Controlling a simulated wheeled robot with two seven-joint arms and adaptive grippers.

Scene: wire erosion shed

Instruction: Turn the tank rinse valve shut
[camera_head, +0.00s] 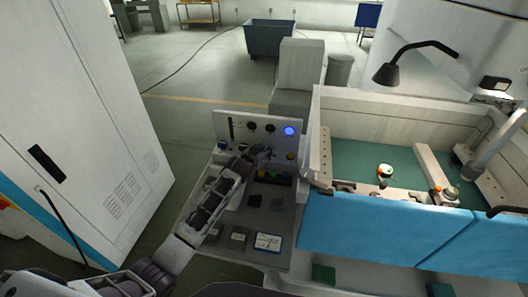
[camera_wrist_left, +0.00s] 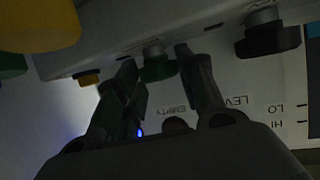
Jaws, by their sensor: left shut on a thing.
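The control panel (camera_head: 225,122) stands upright at the back of a grey bench, with knobs, a slot gauge and a lit blue lamp (camera_head: 289,131). My left gripper (camera_head: 262,153) reaches the panel's lower part and hides the knob there in the head view. In the left wrist view, a green valve knob (camera_wrist_left: 158,68) sits between the fingers of my left gripper (camera_wrist_left: 163,72), which is shut on it. My right gripper is not in view.
A dark knob (camera_wrist_left: 267,38) and a small yellow knob (camera_wrist_left: 89,79) flank the held one. Coloured items stand on the bench under my gripper. A blue-fronted tank (camera_head: 360,228) is at the right, a white cabinet (camera_head: 85,100) at the left.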

